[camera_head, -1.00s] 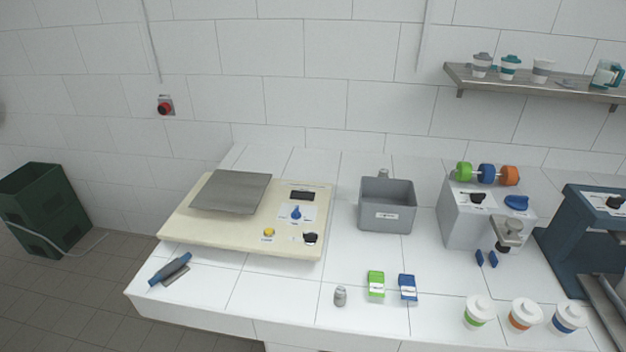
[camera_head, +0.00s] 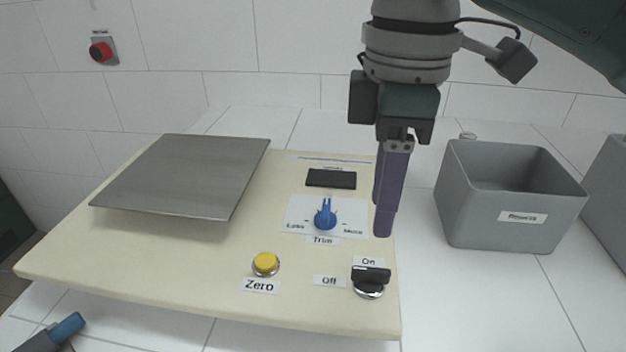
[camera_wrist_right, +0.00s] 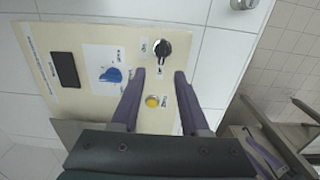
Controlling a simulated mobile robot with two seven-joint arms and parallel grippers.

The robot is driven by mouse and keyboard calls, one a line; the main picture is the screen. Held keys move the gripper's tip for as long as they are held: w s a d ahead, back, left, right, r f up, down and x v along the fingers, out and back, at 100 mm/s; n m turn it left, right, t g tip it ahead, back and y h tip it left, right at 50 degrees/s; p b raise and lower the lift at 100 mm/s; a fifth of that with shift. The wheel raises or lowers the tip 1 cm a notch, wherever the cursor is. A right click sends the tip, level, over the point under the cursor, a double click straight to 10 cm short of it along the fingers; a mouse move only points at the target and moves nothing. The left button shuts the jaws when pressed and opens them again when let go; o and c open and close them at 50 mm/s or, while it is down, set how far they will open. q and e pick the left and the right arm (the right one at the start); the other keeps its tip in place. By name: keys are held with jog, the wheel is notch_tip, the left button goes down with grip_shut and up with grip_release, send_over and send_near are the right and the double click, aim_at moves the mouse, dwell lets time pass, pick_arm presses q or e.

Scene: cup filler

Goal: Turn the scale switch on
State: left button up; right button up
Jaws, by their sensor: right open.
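The scale (camera_head: 170,270) is a cream panel with a grey metal plate (camera_head: 185,175) at its left. Its black switch (camera_head: 370,279) sits at the panel's front right, between the "On" and "Off" labels, with its handle lying roughly sideways toward "Off". The switch also shows in the right wrist view (camera_wrist_right: 173,48), just beyond the fingertips. My right gripper (camera_head: 384,232) comes down from above, behind the switch and apart from it. In the right wrist view my right gripper (camera_wrist_right: 159,73) has its two purple fingers apart, with nothing between them.
A blue trim knob (camera_head: 325,216) and a yellow zero button (camera_head: 265,263) sit on the panel near the switch. A dark display (camera_head: 331,179) lies behind. A grey bin (camera_head: 510,200) stands to the right.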

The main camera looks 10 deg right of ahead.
aim_at(372, 269)
jog(key=f, duration=0.6)
jog(key=f+b, duration=0.1)
jog(key=f, duration=0.3)
jog(key=shift+s, duration=0.25)
jog(key=shift+c, duration=0.3)
grip_shut()
jog(key=shift+r, duration=0.1)
